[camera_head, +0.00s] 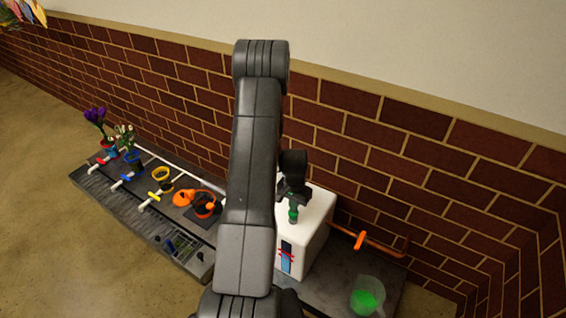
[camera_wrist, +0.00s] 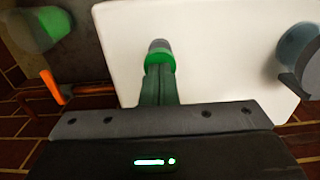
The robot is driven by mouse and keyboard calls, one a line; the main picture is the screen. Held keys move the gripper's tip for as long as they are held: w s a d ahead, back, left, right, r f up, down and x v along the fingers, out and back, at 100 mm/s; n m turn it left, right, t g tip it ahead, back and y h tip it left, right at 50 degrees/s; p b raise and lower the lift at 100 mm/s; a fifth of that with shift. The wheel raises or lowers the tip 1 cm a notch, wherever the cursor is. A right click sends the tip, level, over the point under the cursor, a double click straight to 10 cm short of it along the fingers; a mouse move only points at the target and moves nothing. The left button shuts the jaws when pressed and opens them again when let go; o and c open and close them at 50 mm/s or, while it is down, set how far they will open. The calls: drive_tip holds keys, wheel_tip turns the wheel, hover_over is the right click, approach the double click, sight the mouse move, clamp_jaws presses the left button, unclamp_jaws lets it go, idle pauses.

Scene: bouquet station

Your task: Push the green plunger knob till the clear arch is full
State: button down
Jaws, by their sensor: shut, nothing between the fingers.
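The green plunger knob (camera_head: 293,213) stands on top of the white box (camera_head: 318,232). In the wrist view it shows as a green ring (camera_wrist: 160,60) with a grey part beyond it. My gripper (camera_head: 293,197) points down over the knob, fingers shut and empty. In the wrist view its fingertips (camera_wrist: 158,72) overlap the knob; whether they touch it I cannot tell. The box's front has a dark and light-blue upright panel (camera_head: 287,258) with a red mark. I cannot make out a clear arch or its fill level.
A clear cup with green contents (camera_head: 367,298) stands right of the box. An orange-handled pipe (camera_head: 361,241) runs along the brick wall. Left of my arm are an orange pot (camera_head: 205,205), a yellow ring (camera_head: 161,173), coloured valves and potted flowers (camera_head: 97,118). The floor at left is clear.

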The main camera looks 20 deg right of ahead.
drive_tip(key=shift+f+b, duration=0.5)
drive_tip(key=shift+f, duration=0.35)
drive_tip(key=shift+r, duration=0.1)
drive_tip(key=shift+r+p, duration=1.3)
drive_tip(key=shift+r, duration=0.95)
drive_tip(key=shift+f, duration=0.15)
drive_tip(key=shift+f+b, duration=1.95)
drive_tip(key=shift+f, duration=0.35)
drive_tip(key=shift+r+p, duration=1.4)
drive_tip(key=shift+r, duration=1)
